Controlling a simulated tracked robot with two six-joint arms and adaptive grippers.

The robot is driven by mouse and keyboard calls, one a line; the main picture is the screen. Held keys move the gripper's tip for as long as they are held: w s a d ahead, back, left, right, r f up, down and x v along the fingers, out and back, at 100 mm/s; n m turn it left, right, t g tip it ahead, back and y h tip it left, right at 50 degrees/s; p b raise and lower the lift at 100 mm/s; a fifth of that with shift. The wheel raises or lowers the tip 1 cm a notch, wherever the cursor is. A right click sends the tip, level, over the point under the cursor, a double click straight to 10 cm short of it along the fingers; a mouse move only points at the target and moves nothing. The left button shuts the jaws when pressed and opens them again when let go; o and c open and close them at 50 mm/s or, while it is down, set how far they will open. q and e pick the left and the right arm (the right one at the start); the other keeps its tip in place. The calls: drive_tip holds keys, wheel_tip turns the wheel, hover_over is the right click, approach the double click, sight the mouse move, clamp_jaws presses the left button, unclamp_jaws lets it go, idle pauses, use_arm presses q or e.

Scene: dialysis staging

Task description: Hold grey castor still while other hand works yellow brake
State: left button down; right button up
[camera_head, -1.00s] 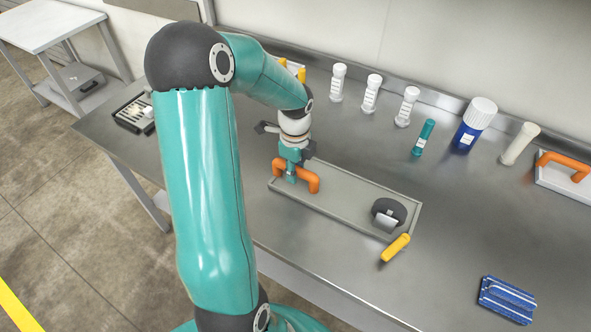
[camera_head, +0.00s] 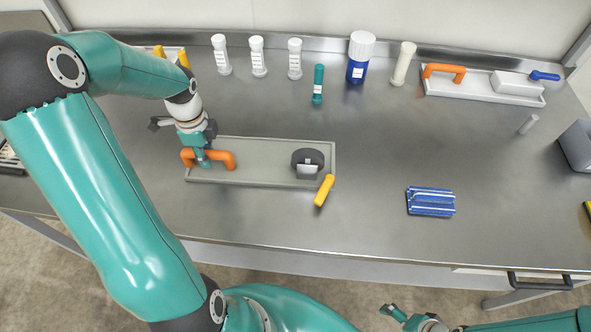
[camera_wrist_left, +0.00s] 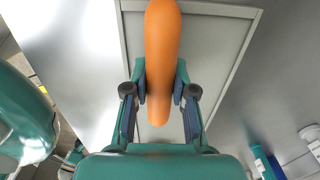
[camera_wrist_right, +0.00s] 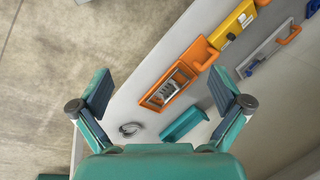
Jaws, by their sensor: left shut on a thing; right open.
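The grey castor (camera_head: 255,178) is a flat grey plate on the steel bench, with an orange handle (camera_head: 222,160) at its left end and a dark wheel (camera_head: 307,157) at its right. The yellow brake (camera_head: 324,190) is a lever sticking out over the plate's front right edge. My left gripper (camera_head: 203,161) is shut on the orange handle; in the left wrist view its fingers sit either side of the handle (camera_wrist_left: 163,50). My right gripper (camera_head: 392,313) is low at the bottom edge, in front of the bench and away from the brake. It is open and empty in the right wrist view (camera_wrist_right: 160,90).
A blue striped pack (camera_head: 431,201) lies right of the brake. Several white bottles (camera_head: 258,57), a teal tube (camera_head: 318,84) and a blue jar (camera_head: 358,60) stand behind. A white plate with an orange handle (camera_head: 480,90) lies back right. Bench around the brake is clear.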

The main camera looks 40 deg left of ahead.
drive_tip(key=w+a+r+m+g, duration=0.1)
drive_tip(key=w+a+r+m, duration=0.1)
drive_tip(key=r+m, duration=0.5)
drive_tip(key=w+a+r+m+g, duration=0.15)
drive_tip(key=r+m, duration=0.25)
drive_tip(key=r, duration=0.5)
drive_tip(key=w+a+r+y, duration=0.1)
drive_tip(key=w+a+r, duration=0.1)
drive_tip(key=a, duration=0.1)
drive_tip(key=w+a+r+m+y, duration=0.1)
drive_tip(key=w+a+r, duration=0.1)
drive_tip(key=a, duration=0.2)
drive_tip(key=w+a+r+m, duration=0.1)
drive_tip(key=w+a+r, duration=0.1)
drive_tip(key=w+a, duration=0.1)
drive_tip(key=shift+w+a+r+y, duration=0.1)
drive_tip(key=shift+a+y, duration=0.05)
drive_tip(key=shift+y, duration=0.25)
drive_tip(key=y, duration=0.2)
approach(327, 192)
drive_tip(key=v, duration=0.3)
drive_tip(key=shift+m, duration=0.3)
drive_tip(key=x, duration=1.1)
drive_tip(key=shift+a+f, duration=0.3)
drive_tip(key=c, duration=1.5)
